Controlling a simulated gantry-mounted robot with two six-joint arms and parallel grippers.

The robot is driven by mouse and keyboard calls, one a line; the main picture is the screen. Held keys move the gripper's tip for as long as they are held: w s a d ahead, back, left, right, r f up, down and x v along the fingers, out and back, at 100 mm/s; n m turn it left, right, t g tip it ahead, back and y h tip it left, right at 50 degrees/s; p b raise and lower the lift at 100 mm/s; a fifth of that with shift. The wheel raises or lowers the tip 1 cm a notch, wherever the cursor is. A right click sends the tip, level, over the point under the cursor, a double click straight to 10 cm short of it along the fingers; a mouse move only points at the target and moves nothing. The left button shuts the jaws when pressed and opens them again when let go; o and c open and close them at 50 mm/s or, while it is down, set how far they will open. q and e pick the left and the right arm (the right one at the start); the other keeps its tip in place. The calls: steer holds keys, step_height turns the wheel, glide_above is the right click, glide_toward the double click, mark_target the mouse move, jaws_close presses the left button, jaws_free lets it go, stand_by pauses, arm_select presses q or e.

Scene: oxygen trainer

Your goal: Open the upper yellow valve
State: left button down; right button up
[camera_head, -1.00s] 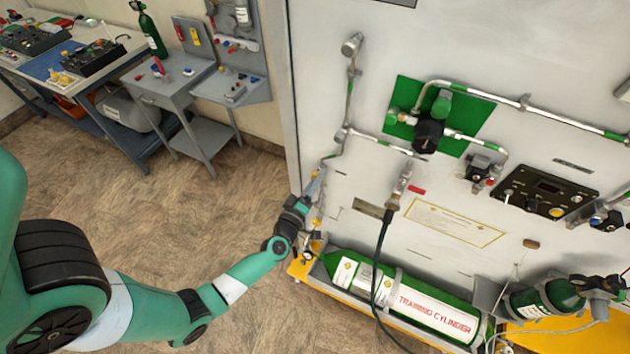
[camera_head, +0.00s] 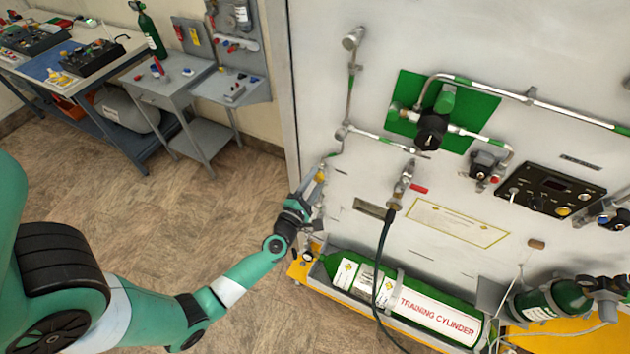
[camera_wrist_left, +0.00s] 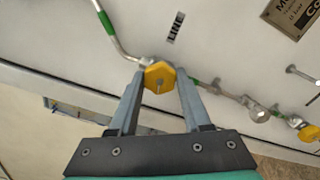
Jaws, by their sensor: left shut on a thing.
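The upper yellow valve is a hexagonal yellow knob (camera_wrist_left: 159,75) with a small stem at its centre, on a thin pipe along the white panel. In the left wrist view it sits between the fingertips of my left gripper (camera_wrist_left: 157,82). The fingers are shut on its two sides. In the head view my left gripper (camera_head: 319,178) reaches the panel's left edge, and its fingers hide most of the knob. A second yellow knob (camera_wrist_left: 308,133) is farther along the pipe, apart from the gripper. My right gripper is in neither view.
A green training cylinder (camera_head: 420,306) lies in a tray at the panel's foot. A black hose (camera_head: 382,250) hangs from a fitting with a red lever (camera_head: 419,189). Metal pipes run across the panel. A grey stand (camera_head: 178,80) and workbench (camera_head: 62,62) are at the back left. The floor between is clear.

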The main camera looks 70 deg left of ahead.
arm_select(q)
steer(key=n+b, duration=0.1)
steer(key=n, duration=0.3)
steer(key=shift+n, duration=0.3)
steer(key=n, duration=0.3)
steer(key=shift+n+b, duration=0.4)
steer(key=n+b, duration=0.1)
steer(key=n, duration=0.3)
steer(key=shift+n+b, duration=0.3)
steer(key=shift+n, duration=1.3)
steer(key=shift+c, duration=1.8)
jaws_free()
steer(key=shift+d, duration=0.1)
